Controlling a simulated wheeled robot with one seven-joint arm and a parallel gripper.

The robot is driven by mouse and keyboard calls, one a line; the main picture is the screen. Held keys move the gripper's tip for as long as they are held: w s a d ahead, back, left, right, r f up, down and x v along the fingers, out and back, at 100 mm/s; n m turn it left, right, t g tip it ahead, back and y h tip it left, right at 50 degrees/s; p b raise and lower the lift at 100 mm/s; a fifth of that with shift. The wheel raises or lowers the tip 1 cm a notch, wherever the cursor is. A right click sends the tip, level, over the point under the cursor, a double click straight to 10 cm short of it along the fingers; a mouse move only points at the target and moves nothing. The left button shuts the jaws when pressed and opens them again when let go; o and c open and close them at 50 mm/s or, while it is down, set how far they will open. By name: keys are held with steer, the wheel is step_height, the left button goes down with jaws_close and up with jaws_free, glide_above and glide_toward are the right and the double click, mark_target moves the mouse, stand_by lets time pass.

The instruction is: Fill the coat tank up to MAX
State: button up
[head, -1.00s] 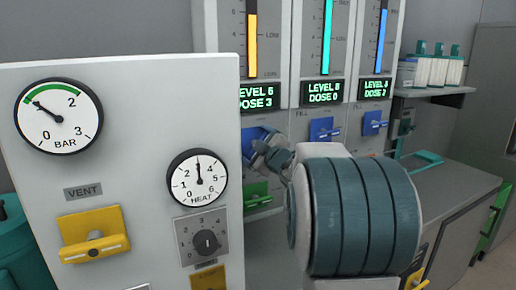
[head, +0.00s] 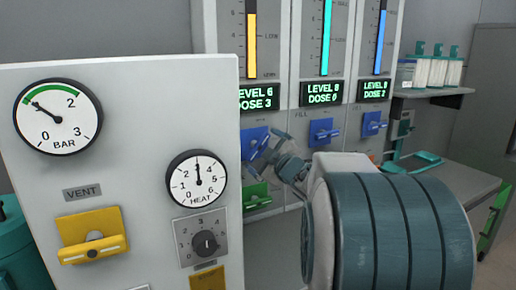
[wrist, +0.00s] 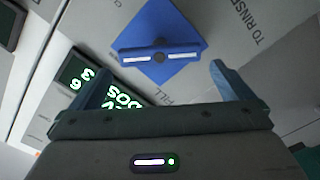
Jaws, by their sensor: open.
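Three tank columns stand behind the front panel; which is the coat tank I cannot read. The left one has a yellow level bar (head: 251,42) and a display (head: 258,98) reading LEVEL 6, DOSE 3. Its blue fill handle (head: 250,140) is partly behind my gripper (head: 268,150). In the wrist view, this blue handle (wrist: 160,53), near the FILL label, lies just beyond my gripper (wrist: 160,85). The fingers are spread wide, empty and apart from it. The middle column has a cyan bar (head: 326,40), the right one a blue bar (head: 381,40).
A front panel with a BAR gauge (head: 57,112), a HEAT gauge (head: 197,178) and a yellow vent handle (head: 92,240) stands close at left. A green handle (head: 256,196) is below the left fill handle. Other blue handles (head: 323,131) are to the right.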

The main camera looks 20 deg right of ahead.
steer(key=s, duration=0.8)
steer(key=shift+s, duration=0.35)
steer(key=shift+d, duration=0.1)
stand_by(6.4)
